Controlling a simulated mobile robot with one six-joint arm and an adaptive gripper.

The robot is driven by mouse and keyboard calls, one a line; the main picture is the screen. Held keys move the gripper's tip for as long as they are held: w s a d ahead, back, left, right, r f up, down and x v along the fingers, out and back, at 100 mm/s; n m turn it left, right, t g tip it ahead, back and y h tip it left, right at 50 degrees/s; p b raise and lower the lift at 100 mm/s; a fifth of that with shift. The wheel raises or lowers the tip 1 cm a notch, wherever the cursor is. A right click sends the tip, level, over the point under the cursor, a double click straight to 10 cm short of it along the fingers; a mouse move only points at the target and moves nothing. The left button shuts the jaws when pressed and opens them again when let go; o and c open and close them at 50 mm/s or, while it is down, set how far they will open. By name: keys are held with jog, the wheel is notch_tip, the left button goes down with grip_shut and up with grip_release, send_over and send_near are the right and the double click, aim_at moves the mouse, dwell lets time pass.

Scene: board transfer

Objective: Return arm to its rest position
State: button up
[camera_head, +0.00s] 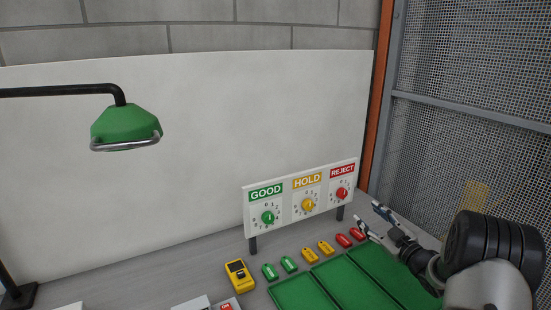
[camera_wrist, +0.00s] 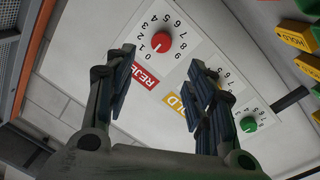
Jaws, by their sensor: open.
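My gripper (camera_head: 370,221) is at the right of the head view, above the right end of the green trays and in front of the sign board (camera_head: 249,225). Its two fingers are spread apart with nothing between them. In the wrist view the gripper (camera_wrist: 165,75) is also open and empty, with the board behind the fingers. The board carries a green GOOD dial (camera_head: 268,217), a yellow HOLD dial (camera_head: 307,205) and a red REJECT dial (camera_head: 341,193). The red dial (camera_wrist: 162,42) shows between the fingers in the wrist view; the yellow dial is mostly hidden there.
Green trays (camera_head: 290,293) lie in front of the board. Green (camera_head: 270,272), yellow (camera_head: 310,256) and red tags (camera_head: 344,241) line their back edge. A yellow meter (camera_head: 239,275) stands left. A green lamp (camera_head: 126,124) hangs upper left. A mesh fence (camera_head: 470,80) stands right.

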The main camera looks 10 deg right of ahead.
jog(key=a+r+m+g+h, duration=0.25)
jog(key=a+r+h, duration=0.2)
jog(key=r, duration=0.55)
jog(key=s+a+r+m+g+h, duration=0.3)
jog(key=s+a+r, duration=0.15)
jog(key=s, duration=0.35)
jog(key=s+a+f+m+g+y, duration=0.1)
jog(key=s+a, duration=0.4)
jog(key=s, duration=0.6)
jog(key=s+a+f+m+g, duration=0.1)
jog(key=s+a+f+g, duration=0.2)
jog(key=s, duration=0.9)
jog(key=s+a+f+m+g+y, duration=0.1)
jog(key=s+a+f+g, duration=0.1)
jog(key=s+a, duration=0.6)
jog(key=s+g, duration=0.1)
jog(key=s, duration=0.2)
jog(key=shift+s+a+f+y, duration=0.2)
jog(key=shift+s+f+y, duration=0.15)
jog(key=shift+g, duration=0.25)
